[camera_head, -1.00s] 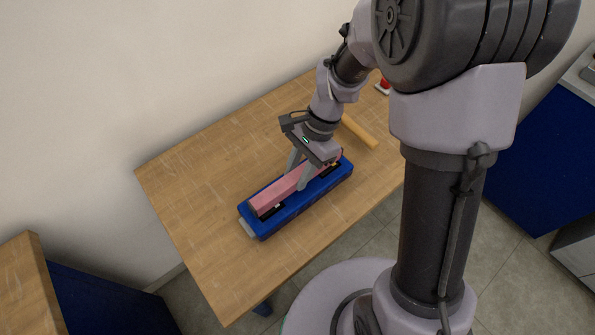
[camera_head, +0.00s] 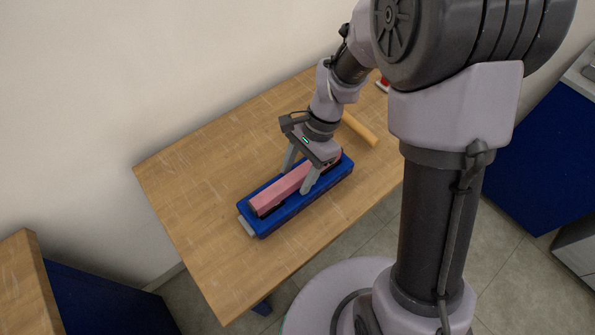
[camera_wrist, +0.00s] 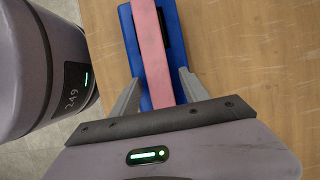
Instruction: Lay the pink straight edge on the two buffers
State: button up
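The pink straight edge (camera_head: 278,191) lies lengthwise along the top of a blue lift cart (camera_head: 268,227) on the wooden table. A dark pad, seemingly a buffer (camera_head: 266,211), shows under its near end. Another dark part shows beside the bar in the wrist view (camera_wrist: 168,46). The contact at the far end is hidden by my gripper. My gripper (camera_head: 297,182) is open, low over the bar's middle, with one finger on each side. In the wrist view, gaps show between the fingers and the pink bar (camera_wrist: 151,50).
The table (camera_head: 200,180) is clear to the left of the cart and in front of it. A yellow-orange bar (camera_head: 360,131) lies beyond the cart. A small red object (camera_head: 383,85) is at the table's far end. Blue cabinets stand at the right.

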jog(key=p+v, duration=0.6)
jog(key=v, duration=1.1)
jog(key=shift+r, duration=0.3)
jog(key=shift+s, duration=0.1)
jog(key=s+d+r+n+t+h+b, duration=0.1)
jog(key=s+n+t+b, duration=0.5)
jog(key=s, duration=0.9)
jog(key=shift+d+r+n+t+h+b, duration=0.15)
jog(key=shift+r+n+t+h+b, duration=0.3)
jog(key=shift+t+b, duration=0.8)
